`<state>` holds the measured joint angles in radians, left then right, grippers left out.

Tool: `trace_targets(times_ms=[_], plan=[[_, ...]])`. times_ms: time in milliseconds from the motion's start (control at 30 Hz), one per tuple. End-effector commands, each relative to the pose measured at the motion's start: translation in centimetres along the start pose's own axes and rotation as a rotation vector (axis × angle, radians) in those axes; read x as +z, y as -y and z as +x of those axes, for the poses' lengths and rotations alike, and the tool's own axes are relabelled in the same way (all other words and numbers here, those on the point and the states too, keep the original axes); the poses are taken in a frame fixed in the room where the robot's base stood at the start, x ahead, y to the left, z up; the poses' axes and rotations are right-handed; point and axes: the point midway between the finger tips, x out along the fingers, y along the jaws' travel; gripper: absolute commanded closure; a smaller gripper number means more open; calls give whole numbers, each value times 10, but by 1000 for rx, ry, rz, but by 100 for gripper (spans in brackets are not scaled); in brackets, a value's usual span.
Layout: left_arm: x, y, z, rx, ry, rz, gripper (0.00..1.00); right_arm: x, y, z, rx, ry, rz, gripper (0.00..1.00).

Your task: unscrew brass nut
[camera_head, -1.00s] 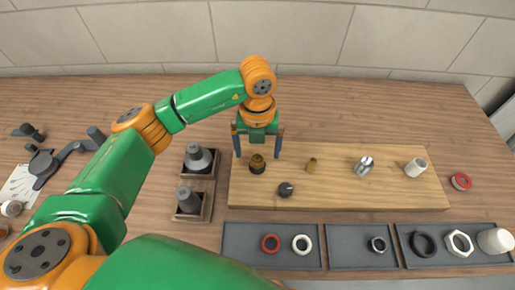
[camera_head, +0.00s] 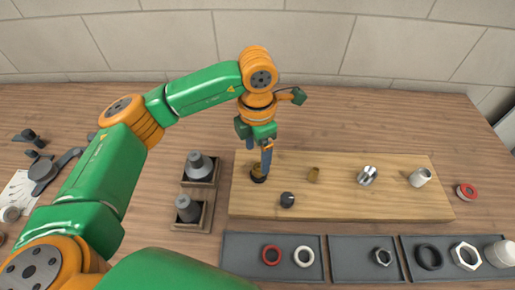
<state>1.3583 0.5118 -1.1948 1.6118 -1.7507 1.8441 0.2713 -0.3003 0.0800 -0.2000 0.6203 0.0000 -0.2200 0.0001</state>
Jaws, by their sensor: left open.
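A brass fitting with a dark base (camera_head: 256,179), seemingly the one with the brass nut, stands at the left end of the wooden board (camera_head: 350,205). My left gripper (camera_head: 258,160) points down over it with its fingers apart. One finger is in front of the brass part and hides much of it; the other is behind and to the left. I cannot tell whether the fingers touch the brass. My right gripper is not in view.
A black knob (camera_head: 287,200), a chrome fitting (camera_head: 367,175) and a white cylinder (camera_head: 420,177) are on the board. Grey trays (camera_head: 340,270) with several rings and nuts lie in front. Wooden holders (camera_head: 188,226) with grey cones stand to the left. The table behind the board is clear.

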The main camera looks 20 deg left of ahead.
Motion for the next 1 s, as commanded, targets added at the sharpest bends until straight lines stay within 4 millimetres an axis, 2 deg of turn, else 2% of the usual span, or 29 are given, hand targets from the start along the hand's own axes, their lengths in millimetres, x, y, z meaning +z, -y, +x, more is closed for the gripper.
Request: trace_targets(times_ms=[100, 300, 567, 667, 867, 900, 1000], plan=[[-1, 1, 19, -3, -5, -3, 20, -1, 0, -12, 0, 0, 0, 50], [0, 0, 48, -1, -2, -4, 20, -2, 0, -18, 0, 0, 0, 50], [0, 0, 54, 0, 0, -4, 20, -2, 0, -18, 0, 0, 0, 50], [0, 0, 53, 1, 0, -4, 42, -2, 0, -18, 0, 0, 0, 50], [0, 0, 53, 1, 0, -5, 96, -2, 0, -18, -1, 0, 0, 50], [0, 0, 53, 1, 0, -5, 100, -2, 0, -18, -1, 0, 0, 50], [0, 0, 53, 0, 0, -38, 100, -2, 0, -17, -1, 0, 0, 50]])
